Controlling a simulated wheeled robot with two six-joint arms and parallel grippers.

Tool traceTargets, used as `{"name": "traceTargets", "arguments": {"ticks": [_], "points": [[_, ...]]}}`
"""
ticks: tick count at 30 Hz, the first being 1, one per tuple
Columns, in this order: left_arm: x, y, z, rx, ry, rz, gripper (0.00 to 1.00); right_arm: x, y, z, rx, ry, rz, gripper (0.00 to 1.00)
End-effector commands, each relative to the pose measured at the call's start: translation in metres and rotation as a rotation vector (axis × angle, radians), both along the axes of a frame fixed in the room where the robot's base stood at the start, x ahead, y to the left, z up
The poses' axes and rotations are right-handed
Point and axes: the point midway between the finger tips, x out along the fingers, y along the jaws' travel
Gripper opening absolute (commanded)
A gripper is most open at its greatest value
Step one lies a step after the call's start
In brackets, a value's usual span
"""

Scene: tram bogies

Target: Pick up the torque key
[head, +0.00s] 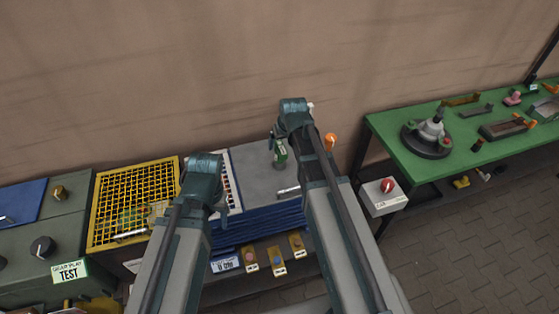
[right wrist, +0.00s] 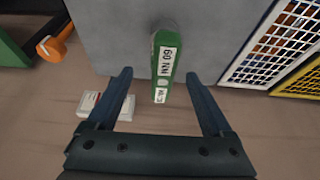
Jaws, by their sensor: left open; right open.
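The torque key, a green body with a white "60 NM" label, shows in the right wrist view (right wrist: 160,80) and on the grey bench top in the head view (head: 281,155). In the right wrist view my right gripper (right wrist: 159,76) is open and empty. The green body appears between its spread fingers, apart from both. In the head view the right wrist hides its fingers, just beside and above the key. My left gripper (head: 205,185) is open, over the bench's left part by the yellow grid, its fingers mostly hidden.
A yellow grid frame (head: 110,215) and a green test box (head: 40,262) stand to the left. An orange-topped object (head: 330,141) is right of the key. A box with a red knob (head: 384,194) hangs by the green table (head: 385,132).

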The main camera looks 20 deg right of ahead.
Motion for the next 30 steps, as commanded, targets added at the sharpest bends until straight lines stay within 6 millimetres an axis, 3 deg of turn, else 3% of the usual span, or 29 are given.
{"name": "traceTargets", "arguments": {"ticks": [8, 19, 28, 30], "points": [[0.000, 0.000, -0.007, 0.000, 0.000, 0.000, 0.59, 0.002, 0.001, -0.007, 0.000, 0.000, 0.000, 0.85], [0.000, 0.000, -0.048, 0.000, 0.000, 0.002, 0.59, 0.016, 0.005, -0.048, 0.000, 0.000, 0.001, 0.85], [0.000, 0.000, -0.049, 0.000, 0.000, 0.002, 0.59, 0.018, 0.005, -0.049, 0.000, 0.000, 0.001, 0.85], [0.000, 0.000, -0.049, 0.000, 0.000, 0.002, 0.59, 0.018, 0.005, -0.049, 0.000, 0.000, 0.000, 0.76]]}}
